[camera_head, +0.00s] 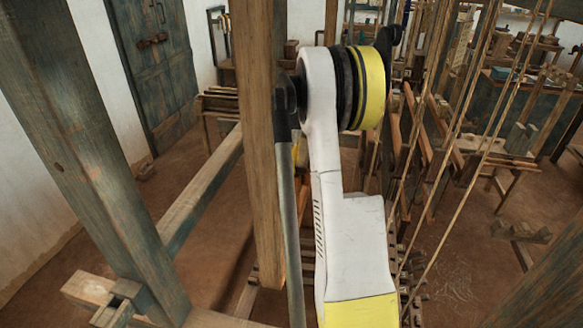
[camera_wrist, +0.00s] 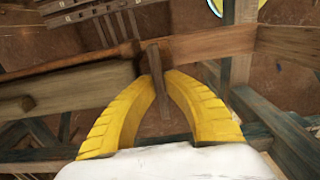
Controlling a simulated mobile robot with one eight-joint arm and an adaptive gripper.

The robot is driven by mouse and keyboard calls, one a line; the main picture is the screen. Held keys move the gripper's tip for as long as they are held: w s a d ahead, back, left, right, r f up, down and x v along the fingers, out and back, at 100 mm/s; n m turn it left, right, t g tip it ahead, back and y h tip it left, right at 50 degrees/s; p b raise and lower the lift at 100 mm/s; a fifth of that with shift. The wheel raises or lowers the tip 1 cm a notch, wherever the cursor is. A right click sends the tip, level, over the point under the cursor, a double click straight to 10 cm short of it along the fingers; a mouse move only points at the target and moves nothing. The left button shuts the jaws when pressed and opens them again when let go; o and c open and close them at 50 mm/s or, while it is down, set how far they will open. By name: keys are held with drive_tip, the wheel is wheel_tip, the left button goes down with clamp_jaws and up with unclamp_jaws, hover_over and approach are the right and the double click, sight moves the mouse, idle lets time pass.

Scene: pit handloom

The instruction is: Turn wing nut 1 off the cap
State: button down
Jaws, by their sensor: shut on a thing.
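My gripper (camera_wrist: 158,84) shows in the wrist view with two yellow fingers curving in from both sides. It is shut on a narrow, dark wooden piece, which appears to be wing nut 1 (camera_wrist: 156,65). This piece stands upright in the picture between the fingertips. It is at the right end of a broad wooden bar (camera_wrist: 75,98), likely the cap; whether the two touch is unclear. In the head view my white and yellow arm fills the middle, and the gripper and wing nut are hidden.
A brown beam (camera_wrist: 210,42) crosses just beyond the fingertips.

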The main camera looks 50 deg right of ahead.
idle(0.3)
drive_tip(key=c, duration=1.5)
unclamp_jaws()
drive_tip(key=shift+r, duration=0.1)
wheel_tip(320, 180, up, 12)
drive_tip(key=shift+f, duration=0.1)
